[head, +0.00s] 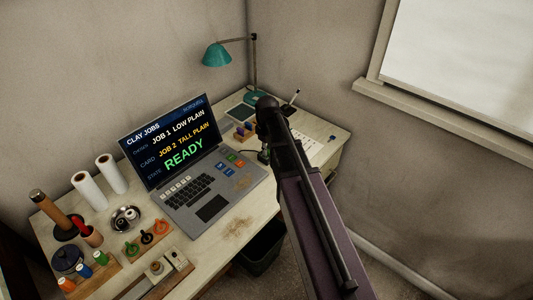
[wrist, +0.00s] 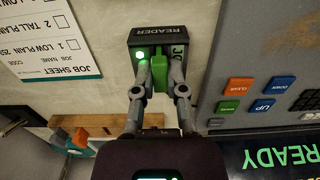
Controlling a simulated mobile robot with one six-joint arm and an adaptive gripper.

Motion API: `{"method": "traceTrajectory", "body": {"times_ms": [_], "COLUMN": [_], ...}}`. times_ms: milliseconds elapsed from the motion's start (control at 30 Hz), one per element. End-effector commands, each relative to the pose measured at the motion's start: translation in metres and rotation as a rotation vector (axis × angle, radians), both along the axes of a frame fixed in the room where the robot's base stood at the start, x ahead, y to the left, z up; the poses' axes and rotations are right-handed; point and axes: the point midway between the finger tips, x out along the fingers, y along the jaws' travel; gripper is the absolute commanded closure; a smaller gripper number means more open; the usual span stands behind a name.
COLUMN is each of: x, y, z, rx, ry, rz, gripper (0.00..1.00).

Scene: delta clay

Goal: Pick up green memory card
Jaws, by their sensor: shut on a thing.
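The green memory card (wrist: 159,76) stands in the black reader (wrist: 158,32) in the wrist view, its outer end sticking out towards me. My gripper (wrist: 158,68) is shut on the card, one grey finger on each side. A green light (wrist: 140,56) glows on the reader beside the card. Whether the card is fully seated cannot be told. In the head view my own arm covers much of the area around the reader, and the card cannot be made out there.
The job sheet (wrist: 45,40) lies beside the reader. A wooden rack (wrist: 105,122) is close to my gripper. A teal lamp (head: 217,54) stands behind.

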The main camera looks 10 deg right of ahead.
Motion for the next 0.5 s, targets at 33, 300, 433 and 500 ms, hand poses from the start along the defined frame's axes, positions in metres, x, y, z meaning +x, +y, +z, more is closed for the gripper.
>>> {"method": "traceTrajectory", "body": {"times_ms": [33, 300, 433, 500], "x": [0.000, 0.000, 0.000, 0.000], "y": [0.000, 0.000, 0.000, 0.000], "z": [0.000, 0.002, 0.007, 0.011], "rx": [0.000, 0.001, 0.000, 0.000], "ry": [0.000, 0.001, 0.000, 0.000], "rz": [0.000, 0.000, 0.000, 0.000], "gripper": [1.00, 1.00, 1.00, 1.00]}}
